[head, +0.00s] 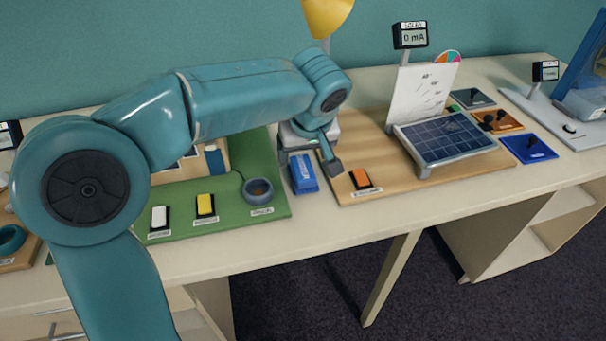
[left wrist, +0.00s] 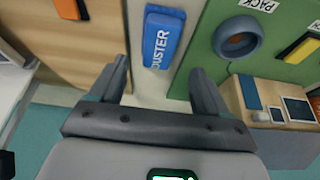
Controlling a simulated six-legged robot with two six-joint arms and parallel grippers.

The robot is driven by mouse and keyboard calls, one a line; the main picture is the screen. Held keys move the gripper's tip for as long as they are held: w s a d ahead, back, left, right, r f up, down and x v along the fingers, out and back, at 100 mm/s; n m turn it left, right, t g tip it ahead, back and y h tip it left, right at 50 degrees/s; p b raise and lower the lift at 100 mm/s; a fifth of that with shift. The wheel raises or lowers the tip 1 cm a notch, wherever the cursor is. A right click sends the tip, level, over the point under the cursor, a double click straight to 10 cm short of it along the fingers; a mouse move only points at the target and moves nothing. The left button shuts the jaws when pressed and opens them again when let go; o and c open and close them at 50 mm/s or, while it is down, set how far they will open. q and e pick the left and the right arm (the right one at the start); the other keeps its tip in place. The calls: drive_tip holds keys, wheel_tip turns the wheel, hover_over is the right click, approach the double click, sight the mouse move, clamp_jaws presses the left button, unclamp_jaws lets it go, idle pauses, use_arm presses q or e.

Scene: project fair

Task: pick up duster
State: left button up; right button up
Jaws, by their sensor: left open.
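The duster (head: 303,173) is a small blue block with white lettering, lying on the pale table in the gap between the green board and the wooden solar board. In the left wrist view the duster (left wrist: 163,38) lies beyond the fingertips, roughly centred between them. My left gripper (head: 310,164) is open and empty, above and around the near area of the duster; it also shows in the left wrist view (left wrist: 160,76). I cannot tell the exact height above the table. My right gripper is not in view.
The green board (head: 225,206) with a grey ring (head: 258,190) and yellow switch (head: 205,205) is on the left. The wooden board (head: 395,182) with an orange switch (head: 361,178) and solar panel (head: 445,138) is on the right. A yellow lamp (head: 327,15) stands behind.

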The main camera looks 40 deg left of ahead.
sight(303, 165)
use_arm(q)
drive_tip(key=shift+f, duration=0.35)
drive_tip(key=x, duration=0.4)
drive_tip(key=shift+f+b, duration=0.3)
drive_tip(key=shift+f, duration=0.1)
drive_tip(key=shift+c, duration=0.3)
drive_tip(key=shift+w, duration=0.1)
drive_tip(key=c, duration=1.2)
drive_tip(key=shift+r, duration=0.1)
drive_tip(key=shift+r, duration=0.65)
wheel_tip(303, 165, up, 2)
drive_tip(key=shift+r+p, duration=0.2)
drive_tip(key=shift+p, duration=0.2)
drive_tip(key=s+d, duration=0.4)
drive_tip(key=s+d+b, duration=0.1)
drive_tip(key=s+d, duration=0.3)
drive_tip(key=s+d+b, duration=0.1)
drive_tip(key=s+d, duration=0.3)
drive_tip(key=d, duration=0.1)
drive_tip(key=shift+s+d+f, duration=0.1)
drive_tip(key=shift+d+f, duration=0.05)
drive_tip(key=shift+f, duration=0.05)
